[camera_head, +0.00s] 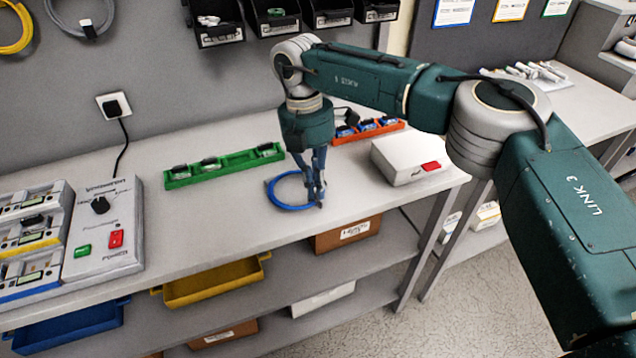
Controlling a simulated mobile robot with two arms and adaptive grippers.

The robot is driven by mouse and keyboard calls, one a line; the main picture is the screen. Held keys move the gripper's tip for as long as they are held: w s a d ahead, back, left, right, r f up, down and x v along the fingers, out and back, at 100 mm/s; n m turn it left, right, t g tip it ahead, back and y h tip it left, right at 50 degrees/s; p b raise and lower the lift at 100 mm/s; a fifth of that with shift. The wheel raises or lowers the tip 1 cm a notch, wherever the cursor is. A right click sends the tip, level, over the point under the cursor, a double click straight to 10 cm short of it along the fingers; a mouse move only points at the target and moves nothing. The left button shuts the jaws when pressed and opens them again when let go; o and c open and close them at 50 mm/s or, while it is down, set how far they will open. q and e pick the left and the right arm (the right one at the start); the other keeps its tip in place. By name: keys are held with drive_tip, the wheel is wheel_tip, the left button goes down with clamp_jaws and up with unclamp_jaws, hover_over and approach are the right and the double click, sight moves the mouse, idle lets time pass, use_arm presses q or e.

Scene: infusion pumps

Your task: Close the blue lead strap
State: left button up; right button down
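A blue lead (270,193) lies in a loop on the grey workbench, left of its right end. My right gripper (319,203) points down at the right side of the loop, its fingertips at or just over the lead. The fingers look close together, but whether they are shut on the lead or its strap cannot be told. The strap itself cannot be made out; the gripper covers that side of the loop. My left gripper is not in view.
A green rack (222,168) stands behind the loop and an orange rack (385,127) at the back right. A white box with a red patch (398,160) stands to the right. A control box (105,225) is at left. The bench front is clear.

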drive_tip(key=shift+w+a+f+g+h, duration=0.1)
drive_tip(key=shift+w+a+g+h, duration=0.1)
drive_tip(key=shift+g+h, duration=0.35)
idle(0.5)
drive_tip(key=c, duration=2)
unclamp_jaws()
wheel_tip(320, 180, up, 10)
drive_tip(key=shift+r, duration=0.1)
